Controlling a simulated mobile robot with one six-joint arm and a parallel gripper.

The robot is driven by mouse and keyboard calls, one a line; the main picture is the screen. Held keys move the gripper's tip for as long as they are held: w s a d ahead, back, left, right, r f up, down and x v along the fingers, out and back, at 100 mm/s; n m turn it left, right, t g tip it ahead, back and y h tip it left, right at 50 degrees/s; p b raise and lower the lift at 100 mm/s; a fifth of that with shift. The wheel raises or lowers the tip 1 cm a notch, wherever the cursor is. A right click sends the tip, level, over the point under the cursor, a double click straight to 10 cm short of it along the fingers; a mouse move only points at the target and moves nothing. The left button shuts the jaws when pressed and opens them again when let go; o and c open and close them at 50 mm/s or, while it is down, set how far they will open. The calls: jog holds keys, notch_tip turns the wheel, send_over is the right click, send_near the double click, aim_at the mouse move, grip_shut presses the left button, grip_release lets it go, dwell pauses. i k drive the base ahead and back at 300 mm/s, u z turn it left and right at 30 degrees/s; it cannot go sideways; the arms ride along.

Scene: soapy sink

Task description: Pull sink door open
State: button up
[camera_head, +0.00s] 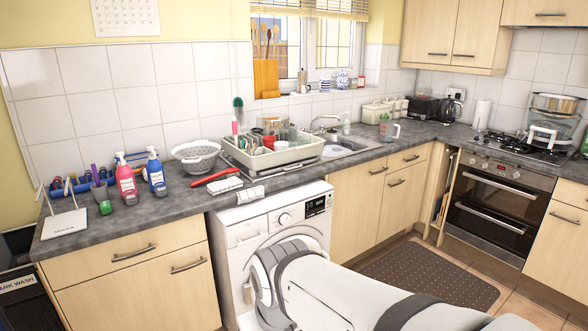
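The light wood cupboard door (352,212) below the sink (345,146) looks shut, its front flush with the units beside it. It has a horizontal metal handle (378,170) near its top right. To its right is another door (402,212) with a handle, below a drawer front (408,159); both look shut. My white arm with dark bands crosses the lower foreground, in front of the washing machine and below the sink door. I cannot make out my gripper's fingers, and nothing seems to touch the sink door's handle.
A white washing machine (275,232) stands left of the sink door. A dark dotted mat (430,276) lies on the tiled floor before the cupboards. An oven (497,205) stands at the right. The worktop holds a dish rack (270,158), a colander (196,154) and bottles.

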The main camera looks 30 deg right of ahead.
aim_at(358, 189)
jog(key=z, duration=1.7)
jog(key=i, duration=3.35)
jog(key=u, duration=0.8)
